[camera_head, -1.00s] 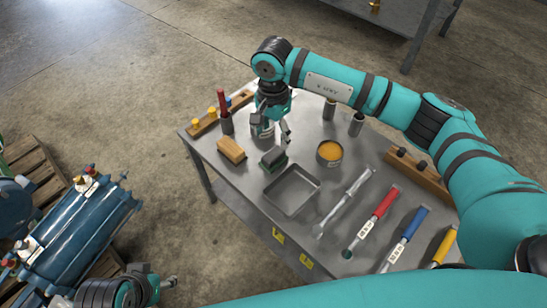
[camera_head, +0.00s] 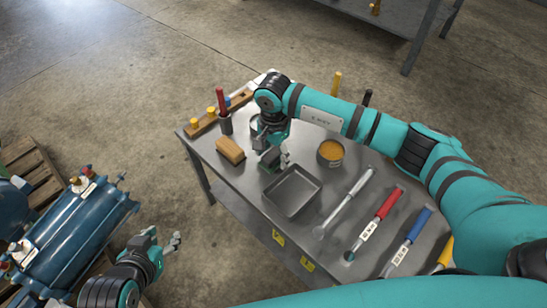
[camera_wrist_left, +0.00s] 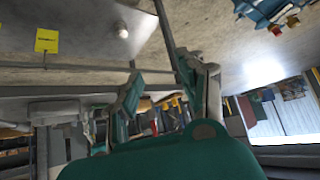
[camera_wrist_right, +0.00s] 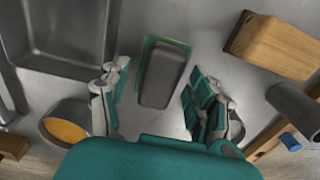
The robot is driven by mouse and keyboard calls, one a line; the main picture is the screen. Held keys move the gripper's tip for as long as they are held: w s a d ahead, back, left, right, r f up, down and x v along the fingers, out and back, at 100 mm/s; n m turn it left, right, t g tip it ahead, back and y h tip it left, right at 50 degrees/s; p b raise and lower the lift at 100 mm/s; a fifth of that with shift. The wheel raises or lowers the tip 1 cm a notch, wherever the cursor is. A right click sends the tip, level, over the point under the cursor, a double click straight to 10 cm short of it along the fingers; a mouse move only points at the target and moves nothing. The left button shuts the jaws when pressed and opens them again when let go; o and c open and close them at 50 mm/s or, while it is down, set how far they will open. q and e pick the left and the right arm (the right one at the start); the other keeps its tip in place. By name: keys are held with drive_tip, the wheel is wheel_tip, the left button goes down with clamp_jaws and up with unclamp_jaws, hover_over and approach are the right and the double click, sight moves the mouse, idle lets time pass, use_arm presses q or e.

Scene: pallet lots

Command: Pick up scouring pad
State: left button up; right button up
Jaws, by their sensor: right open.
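The scouring pad (camera_head: 268,163) is a dark grey block with a green underside. It lies on the metal table, between the wooden block and the metal tray. My right gripper (camera_head: 274,154) is low over it, pointing down, and partly hides it in the head view. In the right wrist view the pad (camera_wrist_right: 164,76) lies between and just ahead of the two spread fingers (camera_wrist_right: 157,100), with gaps on both sides. My left gripper (camera_head: 165,243) is off the table at the lower left, its fingers apart and empty in the left wrist view (camera_wrist_left: 165,92).
An empty metal tray (camera_head: 291,211) sits close to the pad; a wooden block (camera_head: 231,150) is on its other side. An orange-filled can (camera_head: 331,149) stands to the right. Long-handled tools (camera_head: 375,221) lie further right. A wooden rack (camera_head: 205,124) lies at the left edge.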

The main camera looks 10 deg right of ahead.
sight(273, 153)
drive_tip(key=shift+c, duration=0.3)
drive_tip(key=c, duration=1.2)
drive_tip(key=shift+r, duration=0.15)
drive_tip(key=shift+r, duration=0.3)
use_arm(q)
drive_tip(key=s+a+f+g+y+p, duration=0.1)
drive_tip(key=s+g, duration=0.3)
drive_tip(key=s, duration=0.4)
drive_tip(key=shift+s+a+f+g+p, duration=0.3)
drive_tip(key=shift+a+f+g+p, duration=0.15)
drive_tip(key=shift+a+f, duration=0.45)
use_arm(e)
wheel_tip(273, 153, up, 9)
drive_tip(key=shift+r, duration=0.1)
